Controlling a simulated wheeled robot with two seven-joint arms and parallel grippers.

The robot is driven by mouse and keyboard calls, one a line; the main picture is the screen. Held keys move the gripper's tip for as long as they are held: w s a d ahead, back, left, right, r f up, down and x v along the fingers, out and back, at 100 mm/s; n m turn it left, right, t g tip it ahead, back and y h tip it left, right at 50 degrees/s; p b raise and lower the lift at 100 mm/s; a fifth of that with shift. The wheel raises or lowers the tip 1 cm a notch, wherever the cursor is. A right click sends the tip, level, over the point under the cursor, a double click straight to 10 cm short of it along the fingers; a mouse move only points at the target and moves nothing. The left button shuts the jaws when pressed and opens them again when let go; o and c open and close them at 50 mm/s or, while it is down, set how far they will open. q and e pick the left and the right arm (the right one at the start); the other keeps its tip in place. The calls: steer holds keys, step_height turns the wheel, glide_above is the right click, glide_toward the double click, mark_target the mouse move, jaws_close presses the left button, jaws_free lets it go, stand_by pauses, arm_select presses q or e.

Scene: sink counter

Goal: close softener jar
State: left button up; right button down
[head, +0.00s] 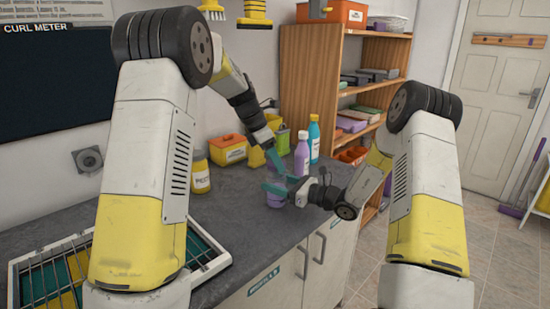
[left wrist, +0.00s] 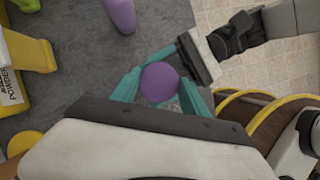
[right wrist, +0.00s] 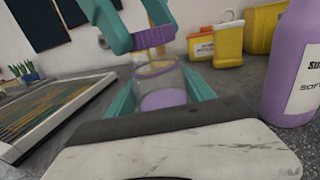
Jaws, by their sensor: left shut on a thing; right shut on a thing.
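The softener jar (right wrist: 160,78) is clear, with purple content at its bottom. My right gripper (head: 276,187) is shut around it, and the jar's purple lower part (head: 275,201) shows below the fingers in the head view. My left gripper (head: 277,163) is above the jar, shut on the round purple lid (right wrist: 153,38). In the right wrist view the lid is over the jar's open mouth, with a small gap between them.
A purple softener bottle (head: 302,155) and a blue bottle (head: 314,138) stand behind the grippers. Yellow containers (head: 227,150) and a yellow powder jar (head: 200,173) stand along the wall. A rack tray (head: 215,262) is at the front left. The counter between is clear.

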arm_select(q)
steer(key=shift+f, duration=0.35)
steer(key=shift+f, duration=0.55)
stand_by(0.3)
